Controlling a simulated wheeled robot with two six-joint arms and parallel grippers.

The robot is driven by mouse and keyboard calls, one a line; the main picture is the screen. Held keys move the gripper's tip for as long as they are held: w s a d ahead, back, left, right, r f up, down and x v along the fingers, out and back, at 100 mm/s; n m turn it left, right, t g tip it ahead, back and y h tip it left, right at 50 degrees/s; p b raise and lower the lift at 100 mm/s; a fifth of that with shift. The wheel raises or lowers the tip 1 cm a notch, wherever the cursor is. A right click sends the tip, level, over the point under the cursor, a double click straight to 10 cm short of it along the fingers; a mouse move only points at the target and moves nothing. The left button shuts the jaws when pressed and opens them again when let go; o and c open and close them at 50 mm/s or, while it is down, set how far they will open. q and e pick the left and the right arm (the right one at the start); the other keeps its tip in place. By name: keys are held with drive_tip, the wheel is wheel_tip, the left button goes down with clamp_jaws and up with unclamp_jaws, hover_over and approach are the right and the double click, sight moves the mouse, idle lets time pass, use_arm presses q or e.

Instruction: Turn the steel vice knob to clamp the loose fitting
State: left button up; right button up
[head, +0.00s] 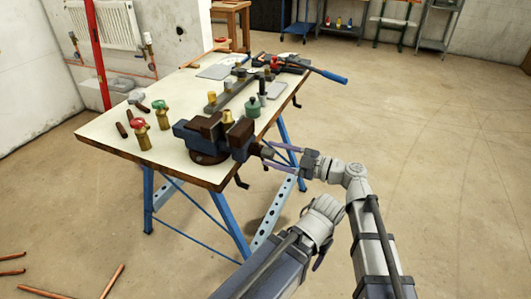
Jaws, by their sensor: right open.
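The vice (183,131) is dark blue with brown jaw blocks and sits at the near right corner of the workbench. A brass fitting (227,117) stands upright between its jaws; whether it is gripped cannot be told. The dark vice knob (262,150) sticks out at the vice's right side. My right gripper (277,156) comes from the right, open, its two fingers pointing at the knob, one above and one below; contact cannot be made out. My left gripper (319,254) hangs low in front of the bench, away from the vice, mostly hidden by its own arm.
The workbench (130,152) has blue legs and crank handles below its right edge. Copper pipes (112,282) lie on the floor at left. The floor at right is clear.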

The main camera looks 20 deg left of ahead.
drive_tip(key=shift+n, duration=0.9)
drive_tip(key=shift+a, duration=0.15)
clamp_jaws()
